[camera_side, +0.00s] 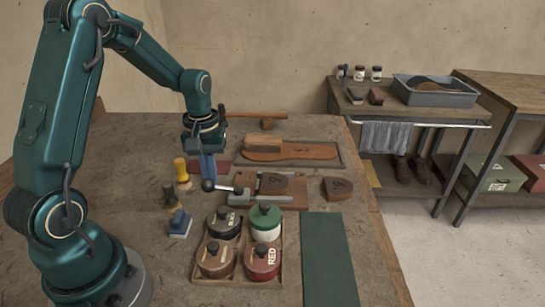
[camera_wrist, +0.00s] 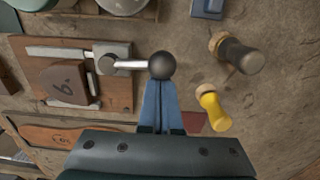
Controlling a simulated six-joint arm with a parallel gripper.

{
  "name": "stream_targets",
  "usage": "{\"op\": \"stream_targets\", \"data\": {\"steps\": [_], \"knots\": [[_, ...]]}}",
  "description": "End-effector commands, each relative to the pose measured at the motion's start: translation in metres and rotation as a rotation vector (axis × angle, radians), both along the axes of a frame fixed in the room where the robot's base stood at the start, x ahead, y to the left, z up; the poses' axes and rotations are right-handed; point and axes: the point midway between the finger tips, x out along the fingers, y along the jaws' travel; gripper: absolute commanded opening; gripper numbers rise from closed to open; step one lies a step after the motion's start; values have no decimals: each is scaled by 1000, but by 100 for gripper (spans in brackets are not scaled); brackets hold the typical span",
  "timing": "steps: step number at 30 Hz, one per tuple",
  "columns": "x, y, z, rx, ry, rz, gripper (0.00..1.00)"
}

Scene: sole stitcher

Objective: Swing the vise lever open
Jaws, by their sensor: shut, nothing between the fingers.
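The vise (camera_side: 287,200) is a wooden base with metal jaw bars, and a brown marked block (camera_side: 273,184) sits on it. In the wrist view the block (camera_wrist: 70,82) lies beside the vise's square metal pivot (camera_wrist: 112,62). The lever is a bright rod (camera_wrist: 131,64) running from the pivot to a dark ball knob (camera_wrist: 162,66). In the side view the knob (camera_side: 208,185) points left, off the vise. My gripper (camera_side: 209,179) points down at the knob. In the wrist view its blue fingers (camera_wrist: 160,85) are together, tips against or just over the knob's edge; contact is unclear.
A tray (camera_side: 196,280) of lidded pots stands in front of the vise. Yellow (camera_side: 181,170), dark (camera_side: 170,192) and blue (camera_side: 180,224) handled tools stand left of the knob. A sole board (camera_side: 325,153) and hammer (camera_side: 255,115) lie behind. A green mat (camera_side: 328,260) lies front right.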

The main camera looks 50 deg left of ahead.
Motion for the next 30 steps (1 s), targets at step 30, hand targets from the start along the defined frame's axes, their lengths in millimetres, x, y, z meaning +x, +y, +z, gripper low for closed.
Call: {"op": "stream_targets", "data": {"steps": [30], "knots": [[-12, -26, 0, -1, 1, -1, 0]]}}
